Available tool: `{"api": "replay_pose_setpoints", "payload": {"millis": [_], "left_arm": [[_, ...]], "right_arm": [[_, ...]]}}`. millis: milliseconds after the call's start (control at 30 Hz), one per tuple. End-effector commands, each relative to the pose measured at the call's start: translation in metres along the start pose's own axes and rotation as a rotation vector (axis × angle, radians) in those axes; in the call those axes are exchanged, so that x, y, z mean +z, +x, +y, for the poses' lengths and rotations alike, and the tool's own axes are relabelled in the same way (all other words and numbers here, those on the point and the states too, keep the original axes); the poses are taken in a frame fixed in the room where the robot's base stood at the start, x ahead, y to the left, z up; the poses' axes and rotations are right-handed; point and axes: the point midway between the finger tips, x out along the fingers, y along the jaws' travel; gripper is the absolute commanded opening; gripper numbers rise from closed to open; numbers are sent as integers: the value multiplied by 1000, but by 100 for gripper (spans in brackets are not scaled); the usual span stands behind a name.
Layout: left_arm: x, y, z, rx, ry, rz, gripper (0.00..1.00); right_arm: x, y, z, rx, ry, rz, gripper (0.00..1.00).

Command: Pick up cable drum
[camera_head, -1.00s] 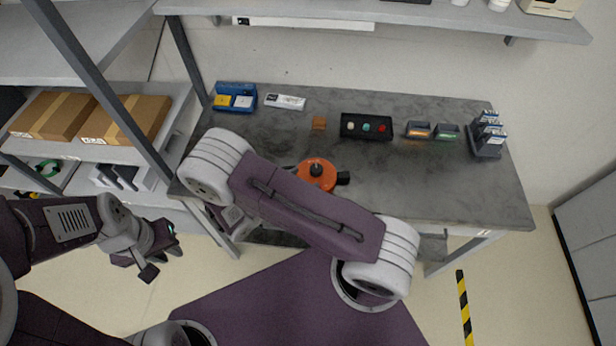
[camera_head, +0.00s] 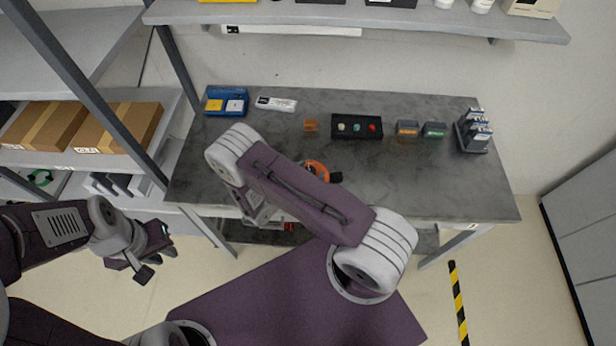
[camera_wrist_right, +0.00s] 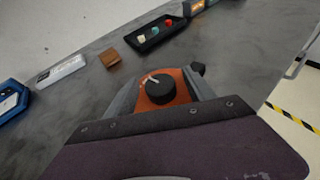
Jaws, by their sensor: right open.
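The cable drum (camera_head: 316,169) is an orange round body with a black knob on top, on the grey workbench near its front edge. In the head view my right arm covers much of it. In the right wrist view the drum (camera_wrist_right: 160,92) sits between the two grey fingers of my right gripper (camera_wrist_right: 162,82), which is open with a finger on each side. I cannot tell whether the fingers touch it. My left gripper (camera_head: 150,262) is open and empty, low at the left, away from the bench.
On the workbench (camera_head: 420,180) stand a blue tray (camera_head: 227,101), a white box (camera_head: 276,104), a small brown block (camera_head: 311,125), a black box with coloured knobs (camera_head: 357,127) and a dark rack (camera_head: 473,131). A shelf with cardboard boxes (camera_head: 118,130) is at left.

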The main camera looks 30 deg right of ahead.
Motion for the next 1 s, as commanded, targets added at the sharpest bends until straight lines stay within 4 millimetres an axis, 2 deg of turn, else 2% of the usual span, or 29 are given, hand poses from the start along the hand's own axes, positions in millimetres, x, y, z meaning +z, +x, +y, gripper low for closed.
{"api": "replay_pose_setpoints", "payload": {"millis": [100,133,300,333,367,767,1000], "left_arm": [[0,1,0,0,0,0,22],[0,1,0,0,0,0,22],[0,1,0,0,0,0,22],[0,1,0,0,0,0,22],[0,1,0,0,0,0,22],[0,1,0,0,0,0,22],[1,8,0,0,0,0,22]], "right_arm": [[0,0,0,1,0,0,62],[0,0,0,1,0,0,60],[0,0,0,1,0,0,12],[0,0,0,1,0,0,4],[0,0,0,1,0,0,0],[2,-1,1,1,1,-2,0],[26,-11,1,2,3,-2,0]]}}
